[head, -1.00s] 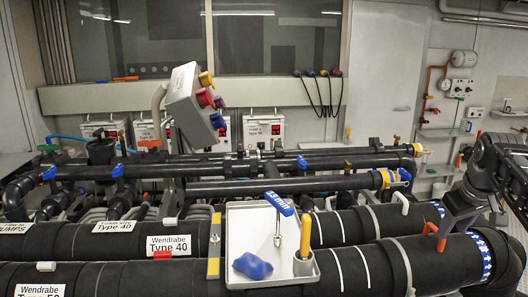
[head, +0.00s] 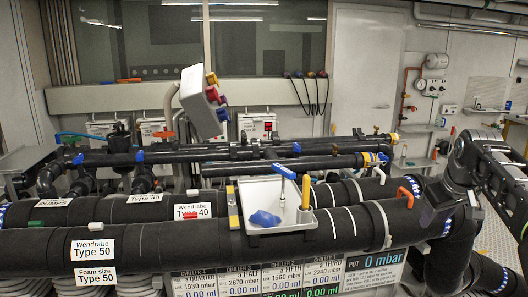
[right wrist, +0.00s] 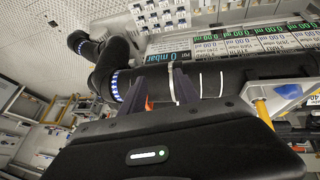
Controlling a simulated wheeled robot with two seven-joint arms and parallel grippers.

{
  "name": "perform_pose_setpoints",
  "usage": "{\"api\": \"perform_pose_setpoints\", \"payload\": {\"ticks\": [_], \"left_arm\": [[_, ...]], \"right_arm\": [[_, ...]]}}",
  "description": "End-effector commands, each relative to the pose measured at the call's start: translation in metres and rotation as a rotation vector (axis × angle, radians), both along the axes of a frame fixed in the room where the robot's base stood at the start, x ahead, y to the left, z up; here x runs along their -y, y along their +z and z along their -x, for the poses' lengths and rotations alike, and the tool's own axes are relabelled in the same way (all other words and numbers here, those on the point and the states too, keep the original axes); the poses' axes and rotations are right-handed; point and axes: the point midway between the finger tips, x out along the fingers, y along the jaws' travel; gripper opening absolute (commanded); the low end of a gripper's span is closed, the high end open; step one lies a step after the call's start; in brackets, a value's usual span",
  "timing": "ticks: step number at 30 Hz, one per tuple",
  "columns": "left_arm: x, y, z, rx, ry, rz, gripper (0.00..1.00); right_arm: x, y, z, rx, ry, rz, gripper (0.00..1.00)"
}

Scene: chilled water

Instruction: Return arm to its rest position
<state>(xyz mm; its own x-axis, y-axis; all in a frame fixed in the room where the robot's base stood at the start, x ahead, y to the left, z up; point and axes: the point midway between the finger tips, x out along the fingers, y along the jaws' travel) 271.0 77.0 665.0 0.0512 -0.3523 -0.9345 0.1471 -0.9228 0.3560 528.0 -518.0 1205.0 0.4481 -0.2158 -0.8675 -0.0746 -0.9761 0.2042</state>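My right arm comes in from the right in the head view. Its gripper (head: 428,216) is beside the thick black pipes, just right of and below an orange valve handle (head: 406,193). In the right wrist view the two dark fingers (right wrist: 160,93) stand apart, so the gripper is open. My left gripper is not in view.
Thick black pipes (head: 145,245) run across the front. On them sits a white tray (head: 258,187) with a blue object (head: 264,218), a blue-handled tool (head: 284,172) and a yellow-handled tool (head: 306,190). A display panel (head: 375,268) hangs below. A tilted socket box (head: 199,104) stands behind.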

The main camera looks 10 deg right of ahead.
Motion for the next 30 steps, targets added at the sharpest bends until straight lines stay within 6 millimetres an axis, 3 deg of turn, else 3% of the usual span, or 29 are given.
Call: {"api": "perform_pose_setpoints", "payload": {"ticks": [7,14,19,23,26,30], "left_arm": [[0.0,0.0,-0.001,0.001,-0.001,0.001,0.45],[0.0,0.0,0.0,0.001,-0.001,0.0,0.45],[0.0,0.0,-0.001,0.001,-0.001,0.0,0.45],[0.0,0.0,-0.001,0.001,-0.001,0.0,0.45],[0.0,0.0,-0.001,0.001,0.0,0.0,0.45],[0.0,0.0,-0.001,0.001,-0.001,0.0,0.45]], "right_arm": [[-0.005,-0.008,-0.032,0.127,-0.025,-0.01,0.38],[-0.039,-0.064,-0.077,0.22,-0.025,-0.076,0.38],[-0.089,-0.14,-0.103,0.244,-0.02,-0.165,0.38],[-0.149,-0.226,-0.106,0.231,-0.023,-0.264,0.38],[-0.198,-0.292,-0.092,0.201,-0.033,-0.341,0.38],[-0.266,-0.376,-0.047,0.129,-0.057,-0.435,0.38]]}}
